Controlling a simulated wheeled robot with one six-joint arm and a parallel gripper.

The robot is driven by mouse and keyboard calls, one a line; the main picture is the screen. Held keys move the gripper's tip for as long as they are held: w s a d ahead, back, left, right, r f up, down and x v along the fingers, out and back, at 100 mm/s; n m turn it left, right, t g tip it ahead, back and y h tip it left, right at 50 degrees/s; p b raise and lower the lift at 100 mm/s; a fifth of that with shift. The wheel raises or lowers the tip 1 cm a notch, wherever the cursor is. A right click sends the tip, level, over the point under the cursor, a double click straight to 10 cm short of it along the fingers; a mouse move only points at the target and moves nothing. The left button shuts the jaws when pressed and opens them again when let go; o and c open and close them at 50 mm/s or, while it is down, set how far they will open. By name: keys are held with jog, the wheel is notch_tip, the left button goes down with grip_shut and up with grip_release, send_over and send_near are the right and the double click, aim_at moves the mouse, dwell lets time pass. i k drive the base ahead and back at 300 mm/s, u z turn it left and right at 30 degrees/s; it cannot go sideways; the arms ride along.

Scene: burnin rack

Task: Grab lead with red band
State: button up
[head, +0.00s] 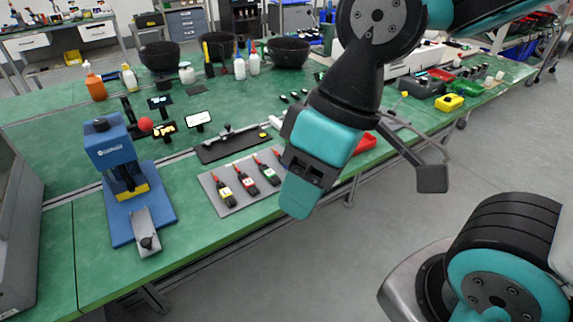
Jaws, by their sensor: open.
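Three black leads with red ends lie side by side on a grey board (237,208) near the table's front edge. The lead with the red band (250,185) is the middle one. The lead with the yellow band (225,192) lies to its left and the lead with the green band (269,174) to its right. My gripper (297,198) is teal and black, hangs to the right of the board, and looks apart from the leads. It is open and holds nothing that I can see. Its fingertips are hard to make out.
A blue press (112,150) stands at the left of the green table (215,100). A dark tray (222,150) with a metal tool lies behind the board. Black bowls (287,52) and bottles stand at the back. A red item (366,142) is partly hidden behind my arm.

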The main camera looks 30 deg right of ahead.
aim_at(246, 181)
jog(key=u, duration=1.5)
jog(key=i, duration=0.65)
jog(key=z, duration=1.85)
